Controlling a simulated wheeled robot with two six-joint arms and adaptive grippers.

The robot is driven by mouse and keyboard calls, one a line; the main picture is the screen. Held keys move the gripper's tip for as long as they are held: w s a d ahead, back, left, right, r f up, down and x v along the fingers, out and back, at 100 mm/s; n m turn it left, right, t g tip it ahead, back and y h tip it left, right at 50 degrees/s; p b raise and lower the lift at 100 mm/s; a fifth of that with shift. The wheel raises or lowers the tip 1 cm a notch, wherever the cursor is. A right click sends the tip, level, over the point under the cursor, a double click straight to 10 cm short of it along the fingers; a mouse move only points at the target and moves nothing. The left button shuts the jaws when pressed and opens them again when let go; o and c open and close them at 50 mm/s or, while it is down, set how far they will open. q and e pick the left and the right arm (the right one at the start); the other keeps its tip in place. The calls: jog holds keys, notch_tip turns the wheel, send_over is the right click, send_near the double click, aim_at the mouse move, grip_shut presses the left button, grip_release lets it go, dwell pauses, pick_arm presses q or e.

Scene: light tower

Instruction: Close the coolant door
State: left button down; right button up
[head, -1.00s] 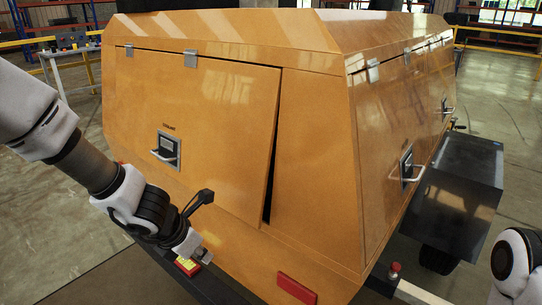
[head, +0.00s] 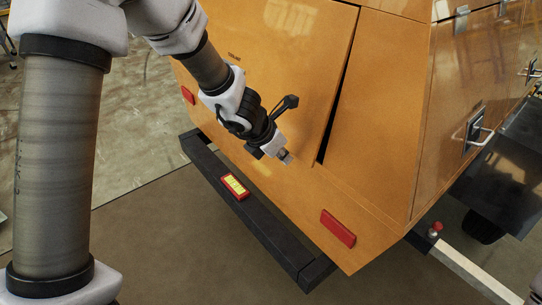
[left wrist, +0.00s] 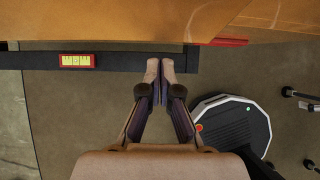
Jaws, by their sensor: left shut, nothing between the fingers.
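The coolant door (head: 290,60) is the orange panel on the end face of the orange housing in the head view. It stands slightly ajar, with a dark gap along its right edge. Its handle is not visible in this view. My left gripper (head: 286,158) is in front of the lower part of this face, near the door's bottom right. In the left wrist view its fingers (left wrist: 160,68) are together and empty. The orange face shows along the top there; I cannot tell whether the fingertips touch it. My right gripper is not in view.
A red reflector (head: 338,228) sits at the lower right.

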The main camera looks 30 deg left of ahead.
aim_at(298, 145)
pick_arm(q)
jog(key=shift+w+d, duration=0.4)
jog(key=shift+w, duration=0.45)
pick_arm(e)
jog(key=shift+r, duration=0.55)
pick_arm(q)
jog(key=shift+t, duration=0.7)
jog(key=w+b, duration=0.1)
jog(key=b, duration=0.1)
jog(key=w+d+f+b, duration=0.1)
jog(key=w+b, duration=0.1)
jog(key=b, duration=0.1)
jog(key=shift+w+d+f+b, duration=0.2)
jog(key=shift+w+f+b, duration=0.05)
jog(key=shift+f+b, duration=0.1)
jog(key=shift+r, duration=0.55)
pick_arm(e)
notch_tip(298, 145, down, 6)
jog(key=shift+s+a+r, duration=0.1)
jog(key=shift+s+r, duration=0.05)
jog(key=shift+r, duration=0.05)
pick_arm(q)
jog(key=shift+w, duration=0.1)
